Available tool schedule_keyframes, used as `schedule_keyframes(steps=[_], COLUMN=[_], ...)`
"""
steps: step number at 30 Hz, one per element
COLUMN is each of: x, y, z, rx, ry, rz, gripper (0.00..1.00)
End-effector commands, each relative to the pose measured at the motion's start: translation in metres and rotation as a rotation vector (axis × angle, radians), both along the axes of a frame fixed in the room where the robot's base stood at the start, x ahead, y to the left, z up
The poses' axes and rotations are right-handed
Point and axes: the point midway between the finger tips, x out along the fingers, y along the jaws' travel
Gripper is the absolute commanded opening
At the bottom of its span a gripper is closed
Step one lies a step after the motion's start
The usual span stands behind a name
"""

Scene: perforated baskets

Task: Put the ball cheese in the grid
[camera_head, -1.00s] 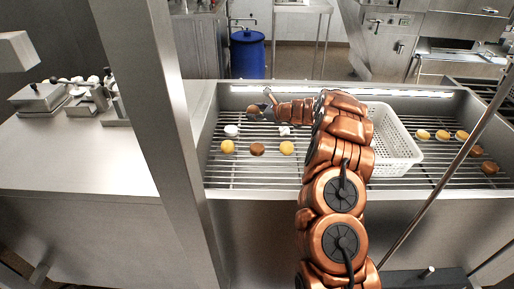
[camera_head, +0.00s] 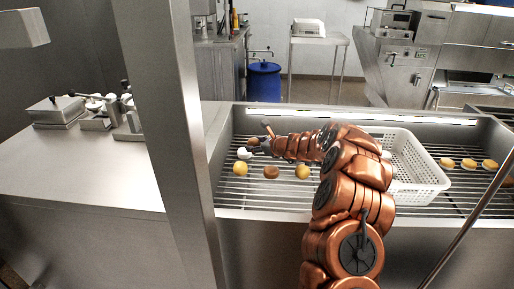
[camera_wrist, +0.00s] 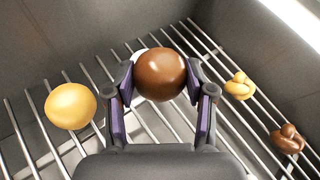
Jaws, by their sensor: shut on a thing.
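My gripper (camera_wrist: 160,95) is shut on a glossy brown ball (camera_wrist: 160,74), which sits between its two fingers in the wrist view. In the head view the brown ball (camera_head: 253,142) is at the gripper's end, at the left part of the rod grid (camera_head: 262,197). I cannot tell from its look whether it is the ball cheese, or whether it touches the rods. A white piece (camera_head: 244,153) lies close beside it and is partly hidden behind the ball in the wrist view. A yellow ball (camera_wrist: 70,105) is left of the gripper.
On the grid, a yellow piece (camera_head: 240,169), a brown one (camera_head: 271,172) and another yellow one (camera_head: 302,171) lie in front. A white perforated basket (camera_head: 424,182) stands right of my arm. Knotted pieces (camera_wrist: 240,86) lie right of the gripper. Metal walls surround the grid.

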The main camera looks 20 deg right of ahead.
Motion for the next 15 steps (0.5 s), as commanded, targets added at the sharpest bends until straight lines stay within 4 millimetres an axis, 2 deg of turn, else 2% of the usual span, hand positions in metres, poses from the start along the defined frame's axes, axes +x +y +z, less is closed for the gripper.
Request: schedule_keyframes(steps=[15], x=[0.058], y=[-0.008], z=[-0.004], rx=[-0.002], ry=[-0.002], rz=[0.000], gripper=[0.18])
